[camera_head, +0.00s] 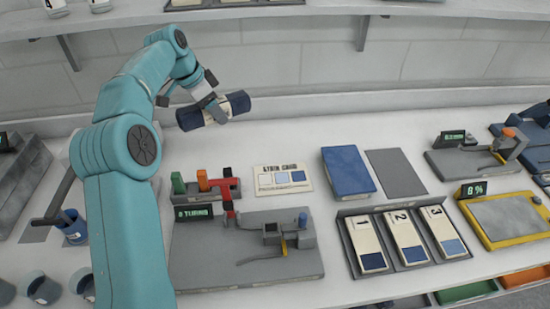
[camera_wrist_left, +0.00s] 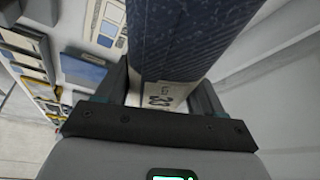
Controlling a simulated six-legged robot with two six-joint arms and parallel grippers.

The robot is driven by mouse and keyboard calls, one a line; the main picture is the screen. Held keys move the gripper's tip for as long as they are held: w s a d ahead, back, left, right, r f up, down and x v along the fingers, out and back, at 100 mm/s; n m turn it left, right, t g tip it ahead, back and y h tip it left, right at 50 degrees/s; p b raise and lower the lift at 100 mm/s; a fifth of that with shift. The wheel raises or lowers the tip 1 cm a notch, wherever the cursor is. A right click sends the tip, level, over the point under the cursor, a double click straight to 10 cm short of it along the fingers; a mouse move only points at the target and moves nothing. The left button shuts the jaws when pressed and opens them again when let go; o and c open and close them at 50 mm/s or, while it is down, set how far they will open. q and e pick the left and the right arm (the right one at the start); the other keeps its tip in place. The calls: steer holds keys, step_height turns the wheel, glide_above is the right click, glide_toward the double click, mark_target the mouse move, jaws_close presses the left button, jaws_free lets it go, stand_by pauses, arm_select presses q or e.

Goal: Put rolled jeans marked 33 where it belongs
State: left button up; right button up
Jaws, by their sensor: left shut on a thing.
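The rolled jeans (camera_head: 189,118) are a dark blue roll with a pale band around the middle. In the left wrist view the roll (camera_wrist_left: 190,40) shows its textured denim and a white label (camera_wrist_left: 163,96) reading 33. My left gripper (camera_head: 212,107) is shut around the roll's middle and holds it above the back of the white table, near the wall. The roll lies nearly level in the head view, its right end slightly higher. My right gripper is not in view.
A tray (camera_head: 403,236) holds cards numbered 1, 2 and 3. Behind it are a blue folded item (camera_head: 347,171) and a bare grey mat (camera_head: 396,172). A grey fixture board (camera_head: 200,262), a printed card (camera_head: 282,179) and a yellow-framed scale (camera_head: 505,218) stand around. Shelf brackets (camera_head: 362,33) hang above.

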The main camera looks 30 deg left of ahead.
arm_select(q)
steer(key=shift+s+d+f+b, duration=0.25)
steer(key=shift+s+f, duration=0.15)
steer(key=shift+f, duration=0.1)
steer(key=shift+s+d+f+b, duration=0.15)
steer(key=shift+s+d+f, duration=0.05)
steer(key=shift+s+f, duration=0.2)
glide_above(224, 162)
steer(key=s+d, duration=0.2)
step_height(224, 162, down, 8)
steer(key=f, duration=0.3)
steer(key=s+f, duration=0.1)
steer(key=shift+d+f+p, duration=0.15)
steer(key=shift+d+p, duration=0.2)
steer(key=shift+d, duration=0.05)
steer(key=f, duration=0.4)
steer(key=shift+w+a+f+p, duration=0.1)
steer(key=shift+w+f+p, duration=0.2)
steer(key=shift+f+p, duration=0.1)
steer(key=shift+s+f, duration=0.15)
steer(key=shift+f, duration=0.15)
steer(key=o, duration=1.4)
steer(key=shift+w, duration=0.2)
steer(key=shift+o, duration=0.2)
steer(key=shift+s, duration=0.1)
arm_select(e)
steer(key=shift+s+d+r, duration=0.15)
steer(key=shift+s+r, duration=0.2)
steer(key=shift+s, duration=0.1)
